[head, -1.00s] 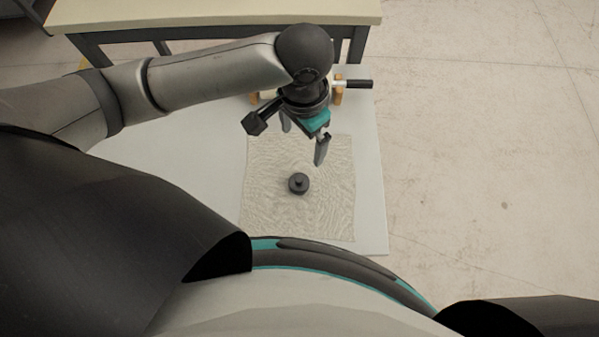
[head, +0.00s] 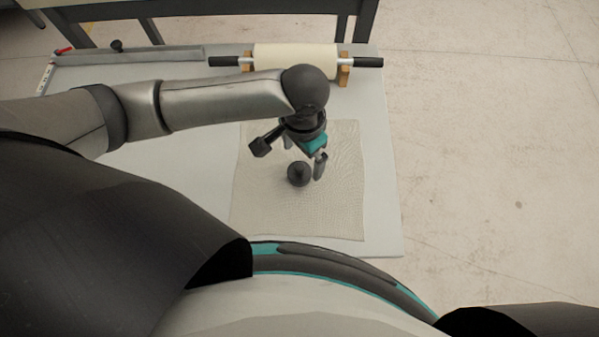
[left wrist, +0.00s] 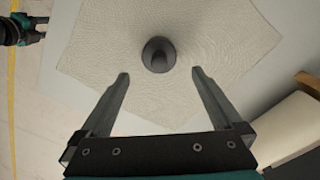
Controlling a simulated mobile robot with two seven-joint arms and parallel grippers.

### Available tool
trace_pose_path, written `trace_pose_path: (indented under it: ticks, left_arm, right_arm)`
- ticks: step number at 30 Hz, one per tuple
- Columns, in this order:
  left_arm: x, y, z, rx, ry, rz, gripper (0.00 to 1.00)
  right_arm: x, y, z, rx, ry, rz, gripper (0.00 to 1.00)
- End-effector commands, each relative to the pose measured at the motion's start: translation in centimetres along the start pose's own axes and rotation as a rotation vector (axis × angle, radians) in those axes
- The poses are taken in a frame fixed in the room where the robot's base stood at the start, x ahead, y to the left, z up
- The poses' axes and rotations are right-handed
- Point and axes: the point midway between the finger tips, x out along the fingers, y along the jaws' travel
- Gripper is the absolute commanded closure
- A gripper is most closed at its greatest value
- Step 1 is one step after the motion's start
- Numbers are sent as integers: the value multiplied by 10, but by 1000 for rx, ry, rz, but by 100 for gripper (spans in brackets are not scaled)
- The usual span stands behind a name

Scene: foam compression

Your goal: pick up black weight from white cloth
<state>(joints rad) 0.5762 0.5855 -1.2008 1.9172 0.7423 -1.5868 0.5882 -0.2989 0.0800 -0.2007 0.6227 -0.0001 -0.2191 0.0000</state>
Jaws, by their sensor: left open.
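The black weight (head: 299,174), a round dark piece with a knob, stands on the off-white cloth (head: 262,205) on the table. In the left wrist view the weight (left wrist: 158,55) shows from above, just beyond and between the lines of the two fingertips. My left gripper (head: 304,156) is over the cloth, close to the weight; its fingers (left wrist: 160,73) are spread with nothing between them. I cannot tell its exact height above the cloth. My right gripper (left wrist: 42,28) shows small at the upper left of the left wrist view, its fingers apart, away from the cloth.
A cream roller (head: 296,60) with black handles on wooden supports lies at the table's far side. A grey bar (head: 150,57) with a black knob lies at the far left. The light table (head: 381,190) is clear around the cloth.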

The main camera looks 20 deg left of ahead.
Motion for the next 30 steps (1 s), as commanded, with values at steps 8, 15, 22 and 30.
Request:
trace_pose_path:
  ticks: [8, 15, 22, 30]
  left_arm:
    - [24, 0, 3, 0, -1, -1, 0]
    - [59, 0, 9, 0, -2, -1, 0]
    - [64, 0, 8, 1, 1, -1, 0]
    - [63, 0, 8, 1, 1, -1, 19]
  right_arm:
    - [10, 0, 2, 0, -2, 0, 50]
    - [26, 0, 4, 0, -4, 0, 50]
    - [26, 0, 5, 0, -5, 0, 50]
    - [26, 0, 5, 1, -6, 1, 50]
